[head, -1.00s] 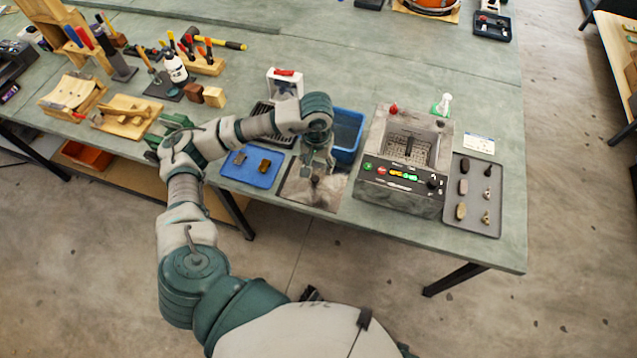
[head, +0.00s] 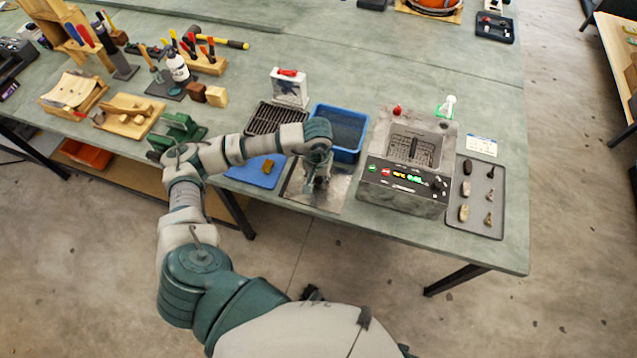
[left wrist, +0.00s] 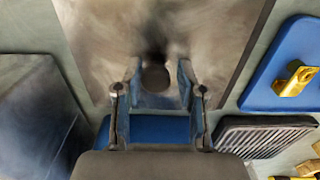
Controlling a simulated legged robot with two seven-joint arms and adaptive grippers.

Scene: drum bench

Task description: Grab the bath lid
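The bath lid (head: 337,191) is a flat, brownish-grey metal plate lying near the table's front edge, left of the bath (head: 408,170). It fills the top of the left wrist view (left wrist: 95,35), with a dark round knob (left wrist: 155,77) near its middle. My left gripper (head: 315,183) points down over the lid. In the left wrist view its two fingers (left wrist: 158,82) are apart, one on each side of the knob, with gaps visible between them and it. I cannot tell how far the tips are above the plate. My right gripper is in neither view.
A blue tray (head: 241,173) with a brass part lies left of the lid. A black rack (head: 272,119) and a blue bin (head: 345,155) stand behind. A grey tray of small parts (head: 478,220) lies right of the bath. Hand tools fill the table's left side.

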